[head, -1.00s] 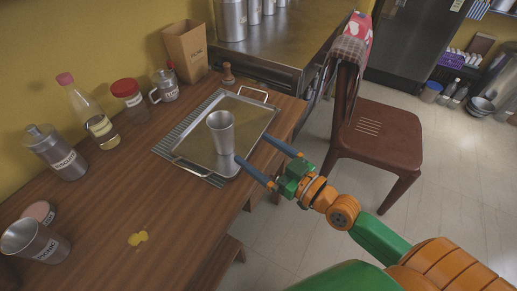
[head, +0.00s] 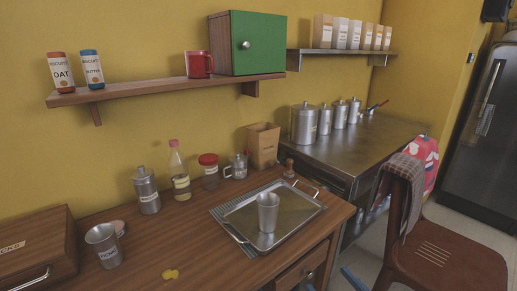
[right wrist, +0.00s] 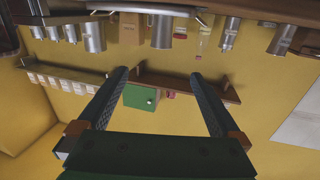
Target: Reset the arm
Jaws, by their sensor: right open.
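My right gripper (head: 332,284) barely shows at the bottom edge of the head view as blue fingertips, by the table's right front corner. In the right wrist view the gripper (right wrist: 158,75) is open, with nothing between its fingers. The wrist picture is upside down and faces the yellow wall, the green cabinet (right wrist: 141,98) and the shelves. A steel cup (head: 267,212) stands upright on the metal tray (head: 312,207), apart from the gripper. A lidded steel canister (head: 146,191) and an open one (head: 104,247) stand on the table. My left gripper is out of view.
A bottle (head: 180,180), a red-lidded jar (head: 209,172) and a paper bag (head: 263,146) line the table's back. Several canisters (head: 305,125) stand on the steel counter (head: 370,140). A chair (head: 447,253) stands at right. A wooden shelf (head: 165,88) overhangs the table.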

